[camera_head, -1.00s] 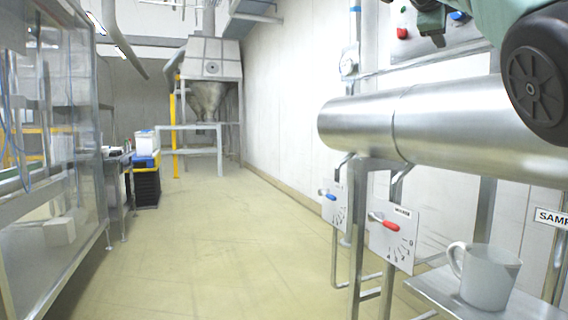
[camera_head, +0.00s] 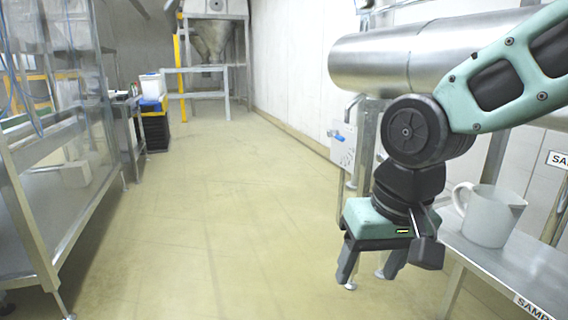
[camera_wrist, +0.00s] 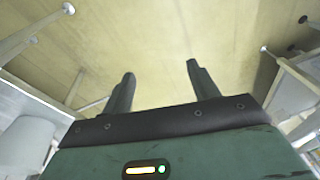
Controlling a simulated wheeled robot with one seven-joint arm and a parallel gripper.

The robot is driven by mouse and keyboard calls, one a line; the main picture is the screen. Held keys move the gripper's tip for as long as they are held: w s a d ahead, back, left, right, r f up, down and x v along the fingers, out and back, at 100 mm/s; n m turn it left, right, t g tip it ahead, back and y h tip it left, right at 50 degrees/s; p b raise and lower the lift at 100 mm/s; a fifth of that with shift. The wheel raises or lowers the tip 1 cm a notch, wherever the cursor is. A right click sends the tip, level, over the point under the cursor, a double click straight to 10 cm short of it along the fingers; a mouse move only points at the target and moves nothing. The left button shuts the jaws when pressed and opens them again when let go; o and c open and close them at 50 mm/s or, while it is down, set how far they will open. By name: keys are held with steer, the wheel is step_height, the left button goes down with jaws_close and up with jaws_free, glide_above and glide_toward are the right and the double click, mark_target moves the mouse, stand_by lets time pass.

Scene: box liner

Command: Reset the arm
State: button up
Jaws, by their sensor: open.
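My gripper (camera_head: 371,272) hangs at the end of my green and black arm at the right of the head view, pointing down over the floor. Its two fingers are apart and nothing is between them. In the wrist view my gripper (camera_wrist: 160,78) also shows two spread fingers with bare floor beyond. The gripper is to the left of a metal side table and apart from the white jug on it.
A white jug (camera_head: 490,215) stands on the metal side table (camera_head: 525,270) at the right. A large steel cylinder (camera_head: 372,62) runs behind my arm. A glazed metal frame (camera_head: 45,180) stands at the left. The floor (camera_head: 215,210) between is clear.

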steer(key=s+d+f+n+g+h, duration=0.1)
steer(key=s+f+n, duration=0.2)
steer(key=s, duration=0.4)
steer(key=s+d+f+n+g, duration=0.1)
steer(key=s+d+f+n, duration=0.15)
steer(key=s, duration=0.35)
step_height(320, 180, up, 26)
steer(key=a+p, duration=0.1)
steer(key=p, duration=2.5)
steer(key=shift+a+f, duration=0.15)
steer(key=shift+f, duration=0.05)
steer(key=shift+w, duration=0.1)
steer(key=shift+c, duration=0.4)
